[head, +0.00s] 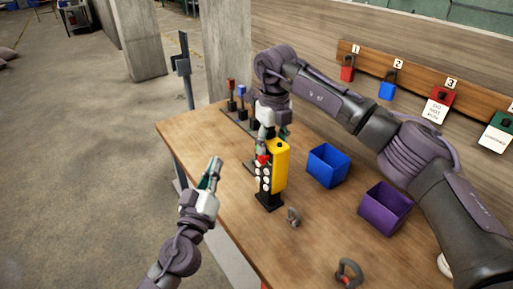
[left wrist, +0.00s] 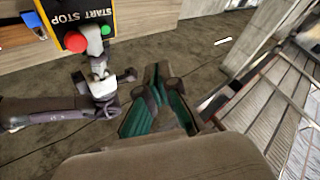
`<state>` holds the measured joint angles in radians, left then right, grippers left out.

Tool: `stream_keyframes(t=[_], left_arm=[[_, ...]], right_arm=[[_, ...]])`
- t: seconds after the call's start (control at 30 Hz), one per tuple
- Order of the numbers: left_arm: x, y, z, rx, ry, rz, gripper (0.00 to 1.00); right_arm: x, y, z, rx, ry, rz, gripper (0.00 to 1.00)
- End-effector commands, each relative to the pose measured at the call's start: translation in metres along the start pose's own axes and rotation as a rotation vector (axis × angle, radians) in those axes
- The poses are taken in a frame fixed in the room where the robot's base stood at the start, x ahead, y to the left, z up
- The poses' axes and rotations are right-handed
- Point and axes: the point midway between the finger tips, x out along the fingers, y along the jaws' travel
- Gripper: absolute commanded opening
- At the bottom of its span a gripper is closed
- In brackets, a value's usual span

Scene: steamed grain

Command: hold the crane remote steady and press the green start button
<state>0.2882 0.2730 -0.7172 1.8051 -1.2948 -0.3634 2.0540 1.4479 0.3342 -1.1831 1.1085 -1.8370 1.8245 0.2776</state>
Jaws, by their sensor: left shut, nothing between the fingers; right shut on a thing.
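The crane remote (head: 279,165) is a yellow upright box with a black button face, standing over a black base (head: 268,202) on the table. My right gripper (head: 266,141) is shut on the remote near its upper end and partly covers its face. In the left wrist view the face appears upside down, with START and STOP labels, a red button (left wrist: 75,41) and the green start button (left wrist: 106,30). My left gripper (head: 216,165) is shut and empty, left of the remote and apart from it. Its fingers show in the left wrist view (left wrist: 160,78).
A blue bin (head: 329,165) and a purple bin (head: 386,208) stand right of the remote. Two grey shackles (head: 293,217) (head: 349,273) lie near the front. Small levers (head: 241,98) stand at the back left. Padlocks (head: 387,88) hang on the wall board.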

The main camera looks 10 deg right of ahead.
Motion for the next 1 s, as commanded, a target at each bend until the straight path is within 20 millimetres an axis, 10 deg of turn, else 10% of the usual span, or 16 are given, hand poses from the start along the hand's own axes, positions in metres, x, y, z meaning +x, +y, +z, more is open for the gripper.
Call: stream_keyframes(t=[0.53, 1.0], left_arm=[[-0.006, 0.004, -0.004, -0.018, 0.021, -0.017, 0.00], [0.037, 0.034, 0.024, -0.016, 0.021, -0.016, 0.00]], right_arm=[[-0.001, 0.000, 0.000, 0.000, -0.002, 0.000, 0.00], [-0.001, 0.000, 0.000, 0.000, -0.002, 0.000, 0.00]])
